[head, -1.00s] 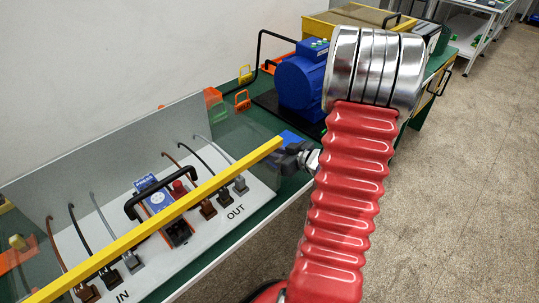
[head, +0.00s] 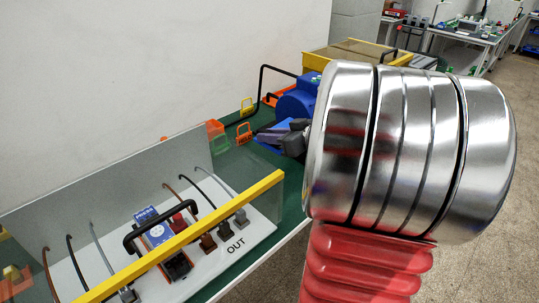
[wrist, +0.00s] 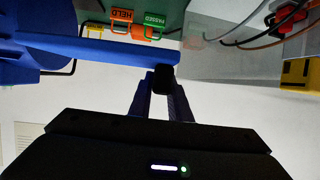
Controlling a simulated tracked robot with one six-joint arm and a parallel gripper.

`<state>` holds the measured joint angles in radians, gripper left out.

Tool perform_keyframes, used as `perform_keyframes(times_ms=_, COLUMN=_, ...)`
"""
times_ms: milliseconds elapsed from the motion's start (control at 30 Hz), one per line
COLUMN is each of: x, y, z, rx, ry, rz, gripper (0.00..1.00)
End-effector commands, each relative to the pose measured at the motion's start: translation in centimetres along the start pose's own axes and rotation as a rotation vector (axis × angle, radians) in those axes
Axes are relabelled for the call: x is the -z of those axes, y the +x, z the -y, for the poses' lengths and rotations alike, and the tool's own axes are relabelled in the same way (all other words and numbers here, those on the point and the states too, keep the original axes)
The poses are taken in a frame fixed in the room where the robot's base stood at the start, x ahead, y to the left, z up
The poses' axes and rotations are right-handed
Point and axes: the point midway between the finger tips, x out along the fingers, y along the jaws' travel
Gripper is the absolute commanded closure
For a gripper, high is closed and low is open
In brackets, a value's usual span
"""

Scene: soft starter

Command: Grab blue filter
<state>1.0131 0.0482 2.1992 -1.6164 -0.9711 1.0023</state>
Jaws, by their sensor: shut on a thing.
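My gripper (wrist: 161,82) shows in the wrist view with its dark fingers drawn together around a small black block. That block touches the right end of a flat blue piece (wrist: 110,56), which I take for the blue filter; it extends left, above the fingertips. In the head view my gripper (head: 270,134) is beyond the yellow-edged clear panel, in front of the blue motor (head: 298,102). My red and silver arm hides much of the right side there, including part of the motor.
The clear panel with a yellow edge (head: 180,236) stands before the white IN/OUT board (head: 262,228). Orange HELD (wrist: 122,20) and green PASSED (wrist: 154,25) tags are close by. A yellow-edged box (head: 345,52) is behind. A wall borders the bench; floor is open at right.

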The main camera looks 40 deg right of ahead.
Motion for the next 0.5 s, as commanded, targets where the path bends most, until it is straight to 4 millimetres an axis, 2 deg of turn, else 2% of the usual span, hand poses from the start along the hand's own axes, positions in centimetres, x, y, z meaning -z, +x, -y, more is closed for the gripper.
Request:
perform_keyframes(times_ms=33, x=1.4, y=-0.5, z=0.0, rx=-0.002, ry=-0.007, rz=-0.003, gripper=1.0)
perform_keyframes(times_ms=200, x=4.5, y=-1.9, z=0.0, rx=-0.001, ry=-0.005, rz=-0.002, gripper=1.0)
perform_keyframes(times_ms=333, x=5.9, y=-2.4, z=0.0, rx=-0.001, ry=-0.002, rz=-0.001, gripper=1.0)
perform_keyframes(times_ms=500, x=6.8, y=-2.8, z=0.0, rx=0.0, ry=0.001, rz=-0.001, gripper=1.0)
